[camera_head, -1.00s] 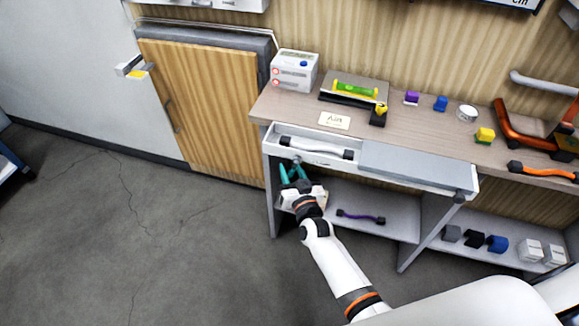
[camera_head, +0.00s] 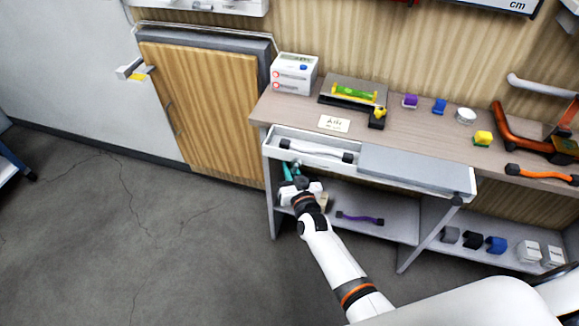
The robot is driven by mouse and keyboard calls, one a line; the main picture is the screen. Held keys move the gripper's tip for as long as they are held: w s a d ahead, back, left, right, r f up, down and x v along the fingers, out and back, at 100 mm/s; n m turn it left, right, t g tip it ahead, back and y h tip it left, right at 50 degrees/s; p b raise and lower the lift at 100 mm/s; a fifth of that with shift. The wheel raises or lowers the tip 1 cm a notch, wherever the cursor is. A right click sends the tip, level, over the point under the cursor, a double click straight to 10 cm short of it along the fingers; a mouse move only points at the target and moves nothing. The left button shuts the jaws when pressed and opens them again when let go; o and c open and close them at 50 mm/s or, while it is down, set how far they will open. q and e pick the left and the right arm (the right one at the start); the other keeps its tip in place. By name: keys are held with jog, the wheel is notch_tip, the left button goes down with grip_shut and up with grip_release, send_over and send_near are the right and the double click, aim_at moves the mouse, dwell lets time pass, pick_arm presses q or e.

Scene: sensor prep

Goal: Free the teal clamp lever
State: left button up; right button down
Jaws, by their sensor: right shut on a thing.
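The teal clamp lever (camera_head: 286,170) shows only as small teal parts under the left end of the worktable, just below the pale tray. My right gripper (camera_head: 291,177) reaches in from the lower right and is shut at these teal parts. Its wrist hides much of the grip, so the lever's full shape and its mount cannot be made out. My left gripper is out of view.
The worktable (camera_head: 415,128) above holds a white box (camera_head: 294,74), a green level (camera_head: 354,92) and small coloured blocks. The pale tray (camera_head: 274,147) holds a white handle (camera_head: 315,151). A purple handle (camera_head: 359,218) lies on the lower shelf (camera_head: 395,232). Floor at left is clear.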

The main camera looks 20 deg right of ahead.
jog(key=shift+s+d+r+n+g+p, duration=0.25)
jog(key=shift+n+g+p, duration=0.25)
jog(key=shift+p, duration=0.6)
jog(key=shift+d+f+n+p, duration=0.15)
jog(key=shift+f+n+p, duration=0.15)
jog(key=shift+f, duration=0.05)
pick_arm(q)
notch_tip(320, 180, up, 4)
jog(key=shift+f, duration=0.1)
pick_arm(e)
jog(key=shift+f, duration=0.1)
jog(key=c, duration=1.4)
grip_release()
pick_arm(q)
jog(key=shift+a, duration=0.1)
pick_arm(e)
jog(key=shift+s, duration=0.15)
jog(key=s, duration=0.4)
jog(key=s+r, duration=0.1)
jog(key=s, duration=0.2)
jog(key=s+r, duration=0.1)
jog(key=s, duration=0.3)
jog(key=shift+s, duration=0.35)
jog(key=shift+f, duration=0.1)
